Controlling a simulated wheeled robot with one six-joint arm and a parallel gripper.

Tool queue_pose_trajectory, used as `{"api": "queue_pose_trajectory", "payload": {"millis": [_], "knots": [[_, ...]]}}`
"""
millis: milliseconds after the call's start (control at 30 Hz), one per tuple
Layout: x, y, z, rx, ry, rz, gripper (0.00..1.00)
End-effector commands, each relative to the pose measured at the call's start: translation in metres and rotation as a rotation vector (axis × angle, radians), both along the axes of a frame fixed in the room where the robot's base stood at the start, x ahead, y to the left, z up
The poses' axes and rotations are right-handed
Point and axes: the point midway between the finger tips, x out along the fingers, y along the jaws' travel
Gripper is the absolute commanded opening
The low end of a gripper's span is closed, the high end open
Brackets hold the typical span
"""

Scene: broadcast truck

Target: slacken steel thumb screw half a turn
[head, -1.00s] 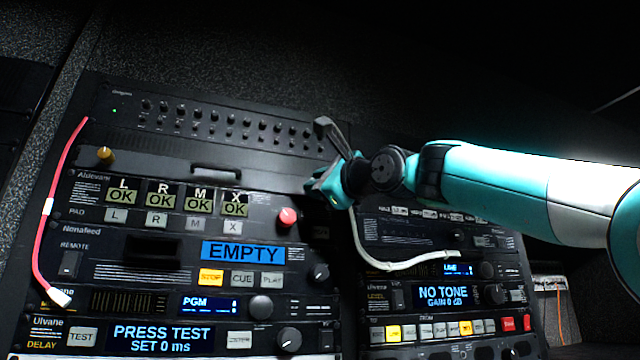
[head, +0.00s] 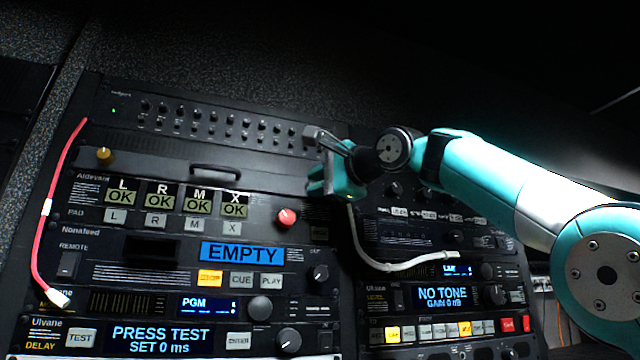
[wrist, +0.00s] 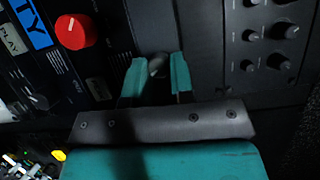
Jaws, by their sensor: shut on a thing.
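The steel thumb screw (wrist: 157,65) shows in the wrist view as a small grey rounded head between my two teal fingertips. My gripper (wrist: 155,76) is shut on it, with one finger on each side. In the head view my gripper (head: 327,182) is at the right end of the black panel with a handle, and it hides the screw there. How far the screw is turned cannot be told. A brass-coloured thumb screw (head: 105,156) sits at the left end of the same panel.
A red knob (head: 286,218) is close below and left of my gripper. A white cable (head: 400,265) hangs just below it, looping right. A pink cable (head: 41,230) runs down the left side. Small knobs (head: 393,188) crowd the right rack.

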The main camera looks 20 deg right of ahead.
Motion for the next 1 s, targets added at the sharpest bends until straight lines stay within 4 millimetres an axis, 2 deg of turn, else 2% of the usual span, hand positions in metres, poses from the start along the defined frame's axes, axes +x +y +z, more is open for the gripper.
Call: {"api": "queue_pose_trajectory", "payload": {"millis": [300, 800, 833, 900, 933, 1000], "knots": [[0.0008, -0.0004, 0.0000, -0.120, 0.002, -0.001, 0.00], [0.0009, -0.0003, -0.0004, -0.140, 0.004, -0.001, 0.00], [0.0009, -0.0003, -0.0004, -0.139, 0.004, -0.001, 0.27], [0.0009, -0.0002, -0.0003, -0.139, 0.004, -0.001, 0.43], [0.0008, -0.0003, -0.0002, -0.139, 0.004, -0.001, 0.48], [0.0007, -0.0003, 0.0001, -0.138, 0.003, 0.000, 0.48]]}}
